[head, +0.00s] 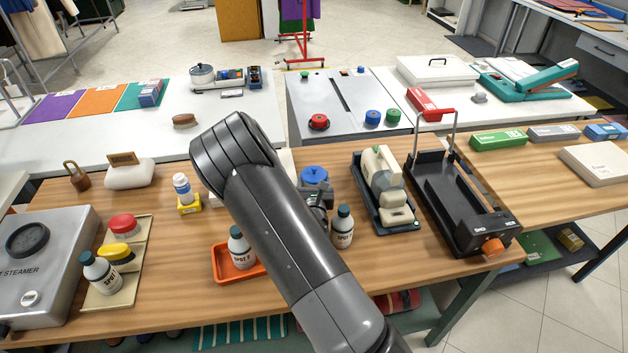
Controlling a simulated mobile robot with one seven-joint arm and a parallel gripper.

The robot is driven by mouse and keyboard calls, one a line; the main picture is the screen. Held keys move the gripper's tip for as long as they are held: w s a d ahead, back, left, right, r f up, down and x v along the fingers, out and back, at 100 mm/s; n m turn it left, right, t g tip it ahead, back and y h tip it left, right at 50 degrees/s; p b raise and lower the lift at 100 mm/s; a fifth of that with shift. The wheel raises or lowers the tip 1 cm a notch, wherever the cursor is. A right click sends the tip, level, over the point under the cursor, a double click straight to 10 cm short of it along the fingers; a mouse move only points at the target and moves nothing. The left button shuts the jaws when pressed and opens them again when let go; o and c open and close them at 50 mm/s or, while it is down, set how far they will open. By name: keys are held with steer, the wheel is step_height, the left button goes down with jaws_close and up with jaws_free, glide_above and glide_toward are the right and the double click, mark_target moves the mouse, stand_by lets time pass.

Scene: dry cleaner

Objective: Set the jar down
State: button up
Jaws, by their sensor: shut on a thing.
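The jar (314,175) with a blue knobbed lid shows just right of my arm, over the middle of the wooden table (160,262). My gripper (317,197) is mostly hidden behind my own arm and is shut on the jar. The jar's lower body and the fingertips are largely hidden. I cannot tell whether the jar's base touches the table. It looks upright.
A dark-capped spot bottle (342,230) stands close in front of my gripper. Another bottle (240,246) stands in an orange tray (222,264) to the left.

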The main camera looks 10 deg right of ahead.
steer(key=shift+f, duration=0.1)
steer(key=shift+f, duration=0.15)
steer(key=o, duration=1.2)
steer(key=shift+c, duration=0.2)
